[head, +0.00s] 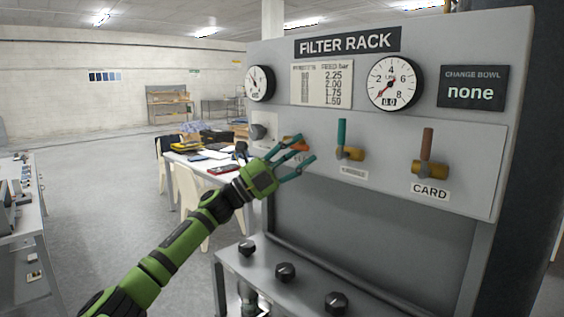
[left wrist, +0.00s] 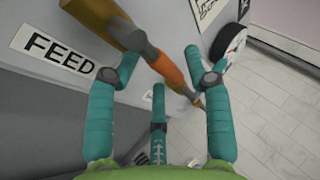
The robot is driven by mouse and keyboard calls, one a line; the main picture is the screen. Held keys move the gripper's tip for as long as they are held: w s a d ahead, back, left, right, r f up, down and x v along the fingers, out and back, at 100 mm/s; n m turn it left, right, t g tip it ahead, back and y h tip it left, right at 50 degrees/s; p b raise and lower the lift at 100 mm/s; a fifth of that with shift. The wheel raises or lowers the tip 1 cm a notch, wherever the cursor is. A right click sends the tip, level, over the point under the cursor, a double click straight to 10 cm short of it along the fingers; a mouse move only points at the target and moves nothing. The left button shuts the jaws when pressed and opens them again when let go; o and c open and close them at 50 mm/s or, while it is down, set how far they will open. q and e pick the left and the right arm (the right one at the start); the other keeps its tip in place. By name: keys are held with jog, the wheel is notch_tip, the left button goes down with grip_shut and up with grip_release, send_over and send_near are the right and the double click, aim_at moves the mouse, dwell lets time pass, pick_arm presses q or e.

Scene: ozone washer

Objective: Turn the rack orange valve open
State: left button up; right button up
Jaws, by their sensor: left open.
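The orange valve (head: 294,142) is on the grey filter rack panel, left of the teal-handled valve, and is partly hidden by my left gripper in the head view. In the left wrist view its orange handle (left wrist: 168,70) runs out from a grey pivot on a brass body (left wrist: 97,12), beside a FEED label (left wrist: 56,48). My left gripper (head: 300,148) is open in front of it. In the left wrist view the handle lies between the spread teal fingers; I cannot tell whether they touch it. My right gripper is not in view.
The teal-handled valve (head: 342,134) and the brown-handled CARD valve (head: 427,145) stand to the right with upright handles. A grey knob (head: 258,132) is at the left. Black knobs (head: 285,272) stick up from the lower shelf. A cluttered table (head: 200,158) stands behind left.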

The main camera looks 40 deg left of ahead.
pick_arm(q)
jog(key=v, duration=0.7)
jog(key=shift+s+r, duration=0.15)
jog(key=shift+s, duration=0.05)
